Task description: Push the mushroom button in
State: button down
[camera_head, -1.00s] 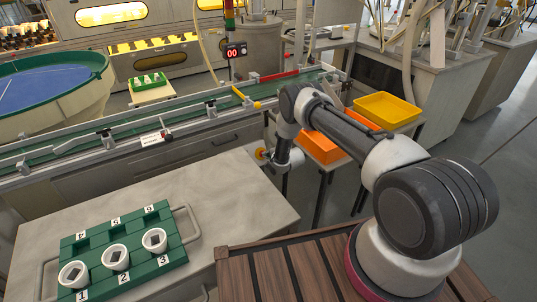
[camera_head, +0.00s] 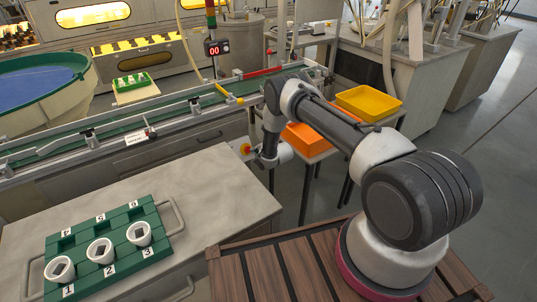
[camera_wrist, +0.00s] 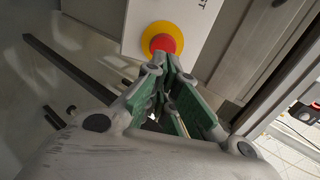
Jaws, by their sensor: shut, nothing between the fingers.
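The red mushroom button (camera_wrist: 163,43) sits in a yellow ring (camera_wrist: 148,32) on a pale box (camera_wrist: 186,14) in the wrist view. In the head view the button (camera_head: 247,149) shows small, on the conveyor's near side. My gripper (camera_wrist: 168,64) is shut and empty, its fingertips just below the red cap in the picture and overlapping its lower edge. I cannot tell whether they touch it. In the head view my gripper (camera_head: 259,157) is beside the button, its fingers hard to make out.
A conveyor (camera_head: 180,112) runs behind the button. A grey cart (camera_head: 225,190) at the left carries a green numbered tray (camera_head: 130,263) with white cups. Orange (camera_head: 307,143) and yellow (camera_head: 370,103) bins stand right of my gripper. A display (camera_head: 217,48) reads 00.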

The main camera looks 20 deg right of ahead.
jog(key=v, duration=0.9)
jog(key=shift+s, duration=0.2)
